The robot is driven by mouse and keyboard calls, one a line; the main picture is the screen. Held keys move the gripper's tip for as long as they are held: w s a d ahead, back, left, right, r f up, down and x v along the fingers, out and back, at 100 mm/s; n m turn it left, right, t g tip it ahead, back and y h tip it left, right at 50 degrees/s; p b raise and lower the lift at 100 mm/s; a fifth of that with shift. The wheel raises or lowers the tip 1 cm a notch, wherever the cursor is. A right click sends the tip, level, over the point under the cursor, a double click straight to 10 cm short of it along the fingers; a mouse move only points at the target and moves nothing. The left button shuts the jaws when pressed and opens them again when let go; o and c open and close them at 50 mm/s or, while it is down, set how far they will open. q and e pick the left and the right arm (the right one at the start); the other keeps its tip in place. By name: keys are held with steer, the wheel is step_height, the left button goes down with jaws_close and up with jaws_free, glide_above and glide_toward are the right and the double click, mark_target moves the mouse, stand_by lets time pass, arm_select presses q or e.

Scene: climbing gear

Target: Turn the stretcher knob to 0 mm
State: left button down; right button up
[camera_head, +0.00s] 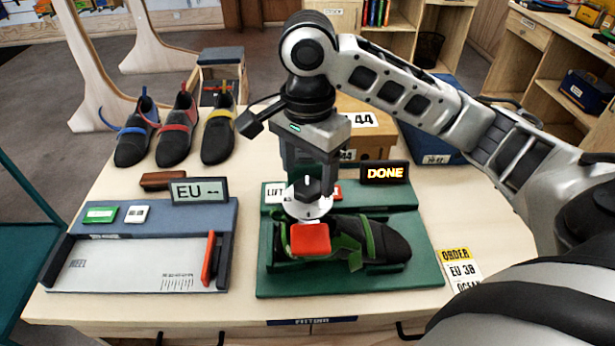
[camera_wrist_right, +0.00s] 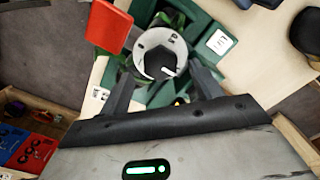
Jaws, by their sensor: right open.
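The stretcher's knob (camera_head: 308,188) is a black faceted grip on a round white dial (camera_head: 305,209) with small dark marks. It sits at the left part of the green stretcher stand (camera_head: 345,283). In the right wrist view the knob (camera_wrist_right: 161,62) lies between the two fingers of my right gripper (camera_wrist_right: 163,76). My right gripper (camera_head: 310,178) is open and points down, its fingers around the knob; contact cannot be told. A green and black shoe (camera_head: 375,240) lies in the stand beside a red lever plate (camera_head: 310,240). My left gripper is out of view.
A lit "DONE" sign (camera_head: 385,172) stands behind the shoe. A foot-measuring board (camera_head: 130,265) with an "EU --" display (camera_head: 199,190) is at the left. Shoes (camera_head: 173,135) and boxes line the back. An order card (camera_head: 461,270) reads EU 38.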

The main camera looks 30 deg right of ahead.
mark_target(308, 192)
steer(key=shift+f, duration=1.3)
steer(key=shift+c, duration=0.3)
steer(key=c, duration=0.9)
